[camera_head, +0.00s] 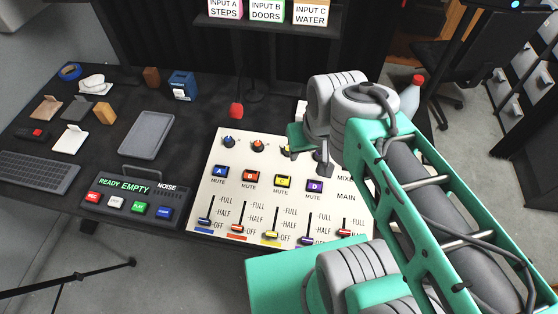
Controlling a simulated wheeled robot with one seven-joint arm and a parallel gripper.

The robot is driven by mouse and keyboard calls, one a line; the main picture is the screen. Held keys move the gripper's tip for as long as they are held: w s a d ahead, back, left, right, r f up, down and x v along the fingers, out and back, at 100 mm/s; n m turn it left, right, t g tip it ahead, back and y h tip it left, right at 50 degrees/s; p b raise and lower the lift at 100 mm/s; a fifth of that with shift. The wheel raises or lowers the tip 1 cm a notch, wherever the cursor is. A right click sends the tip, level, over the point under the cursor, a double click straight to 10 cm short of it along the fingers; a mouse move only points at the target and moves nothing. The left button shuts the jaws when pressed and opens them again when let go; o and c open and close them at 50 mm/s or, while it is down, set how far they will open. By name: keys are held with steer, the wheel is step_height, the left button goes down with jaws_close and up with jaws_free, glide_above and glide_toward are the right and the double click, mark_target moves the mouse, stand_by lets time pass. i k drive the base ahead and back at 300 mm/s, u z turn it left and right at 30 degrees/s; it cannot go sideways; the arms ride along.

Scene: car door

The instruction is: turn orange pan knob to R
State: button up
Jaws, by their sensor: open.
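The mixer panel (207,185) is a cream board on the dark desk, with a row of pan knobs along its top. The orange pan knob (258,146) is second from the left, just right of the blue knob (229,142). Its pointer direction is too small to read.
Mute buttons (250,177) and sliders (238,229) fill the panel below the knobs. A red-tipped microphone (236,111) stands behind it. A small console (134,201) and a grey tablet (147,135) lie to the left. A red-capped bottle (411,95) stands behind my arm.

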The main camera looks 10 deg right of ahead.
mark_target(258, 146)
steer(key=u, duration=0.45)
steer(key=k, duration=0.6)
steer(key=u, duration=1)
steer(key=i, duration=0.85)
steer(key=z, duration=0.45)
